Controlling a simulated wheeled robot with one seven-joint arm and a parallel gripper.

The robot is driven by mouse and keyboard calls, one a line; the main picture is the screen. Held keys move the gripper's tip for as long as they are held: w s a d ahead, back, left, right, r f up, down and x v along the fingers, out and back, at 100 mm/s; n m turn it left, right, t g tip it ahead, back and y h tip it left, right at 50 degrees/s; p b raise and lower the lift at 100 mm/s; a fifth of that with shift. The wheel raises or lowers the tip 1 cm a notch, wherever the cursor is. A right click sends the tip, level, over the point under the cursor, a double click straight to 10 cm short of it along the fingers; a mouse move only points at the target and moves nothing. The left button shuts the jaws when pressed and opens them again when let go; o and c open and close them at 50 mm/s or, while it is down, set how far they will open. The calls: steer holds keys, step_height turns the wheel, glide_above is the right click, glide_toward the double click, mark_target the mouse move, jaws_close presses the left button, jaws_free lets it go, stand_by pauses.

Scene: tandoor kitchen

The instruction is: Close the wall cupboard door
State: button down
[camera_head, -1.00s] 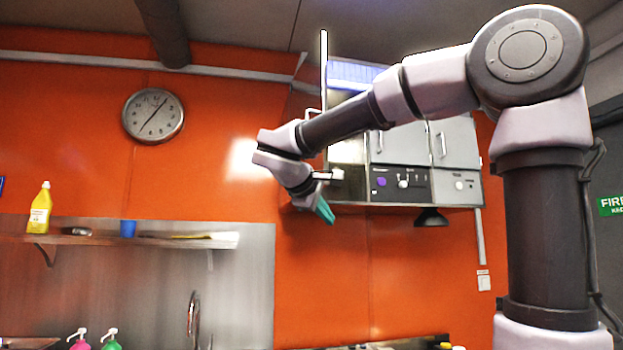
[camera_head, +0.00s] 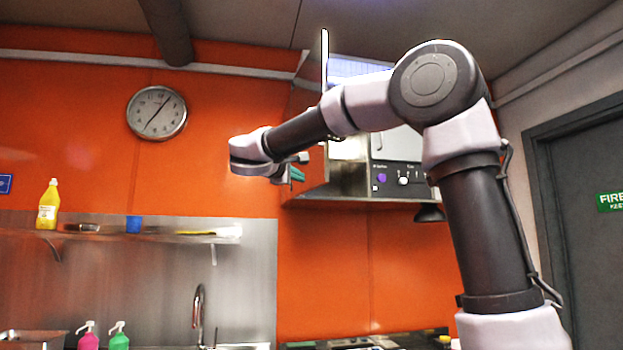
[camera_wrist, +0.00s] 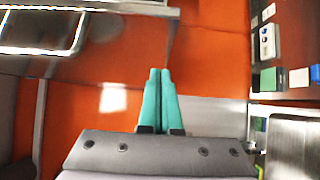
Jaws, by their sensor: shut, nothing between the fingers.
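The wall cupboard (camera_head: 346,176) hangs on the orange wall in the head view, partly hidden by my arm. A bluish-lit area shows just right of the door. My gripper (camera_head: 297,174) is at the cupboard's lower left, below the door's visible edge, and appears apart from the door. In the wrist view its teal fingers (camera_wrist: 159,98) are together and empty, with orange wall behind them. Whether a reflective panel at the wrist view's top left is the door, I cannot tell.
A steel shelf (camera_head: 170,237) at left carries a yellow bottle (camera_head: 48,204) and a blue cup (camera_head: 133,224). A clock (camera_head: 156,113) hangs above. A black hood-like lamp (camera_head: 430,213) hangs under the cupboard. Open wall lies between the clock and the gripper.

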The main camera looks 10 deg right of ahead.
mark_target(318, 180)
steer(key=d, duration=0.2)
steer(key=shift+w+d, duration=0.1)
steer(key=shift+d, duration=0.3)
steer(key=shift+w+d, duration=0.15)
steer(key=shift+d, duration=0.45)
